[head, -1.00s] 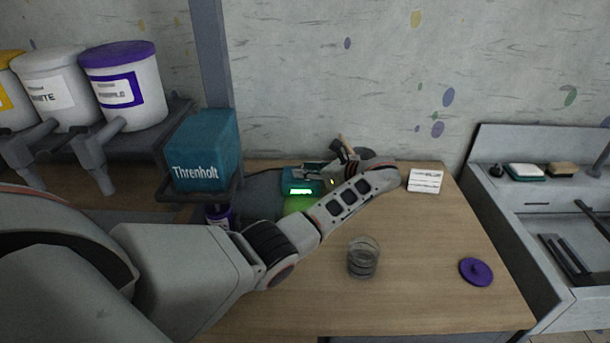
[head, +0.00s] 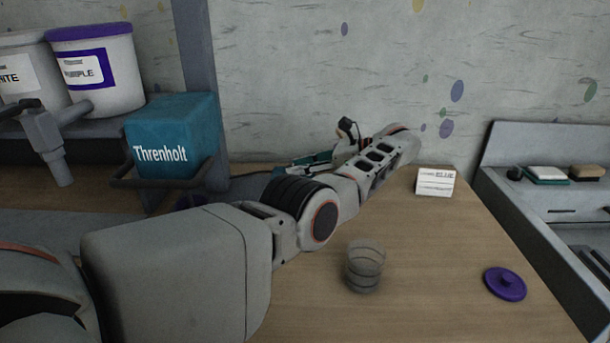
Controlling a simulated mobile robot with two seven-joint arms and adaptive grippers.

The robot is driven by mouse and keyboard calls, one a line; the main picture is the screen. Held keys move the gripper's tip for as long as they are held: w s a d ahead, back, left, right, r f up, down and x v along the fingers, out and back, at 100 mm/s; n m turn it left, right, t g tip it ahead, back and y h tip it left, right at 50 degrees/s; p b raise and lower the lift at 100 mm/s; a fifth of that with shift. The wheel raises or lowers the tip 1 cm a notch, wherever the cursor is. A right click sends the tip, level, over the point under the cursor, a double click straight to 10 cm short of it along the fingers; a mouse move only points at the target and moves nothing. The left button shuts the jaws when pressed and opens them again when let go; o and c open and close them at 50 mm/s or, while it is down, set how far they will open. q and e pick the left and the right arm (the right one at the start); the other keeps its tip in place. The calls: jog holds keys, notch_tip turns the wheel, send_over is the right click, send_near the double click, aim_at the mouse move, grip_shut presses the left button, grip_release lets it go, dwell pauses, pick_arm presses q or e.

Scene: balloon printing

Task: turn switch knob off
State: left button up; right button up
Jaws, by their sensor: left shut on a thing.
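The teal device (head: 305,161) stands at the back of the wooden table against the wall. Only a thin strip of it shows; my left arm hides its front, its green display and its switch knob. My left gripper (head: 335,153) is at the device's right end, with its wrist to the right of it. It is shut on the switch knob, though the fingertips and the knob are largely hidden behind my arm. My right gripper is not in view.
A clear glass jar (head: 364,268) and a purple lid (head: 505,284) stand on the table's right part. A white card (head: 435,182) is at the back right. A teal Threnholt box (head: 172,140) and paint buckets (head: 97,72) are on the left. A grey sink unit (head: 545,205) is at right.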

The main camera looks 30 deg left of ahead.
pick_arm(q)
jog(key=shift+b, duration=0.35)
dwell(0.3)
jog(key=o, duration=1.1)
jog(key=shift+a, duration=0.1)
notch_tip(320, 180, up, 10)
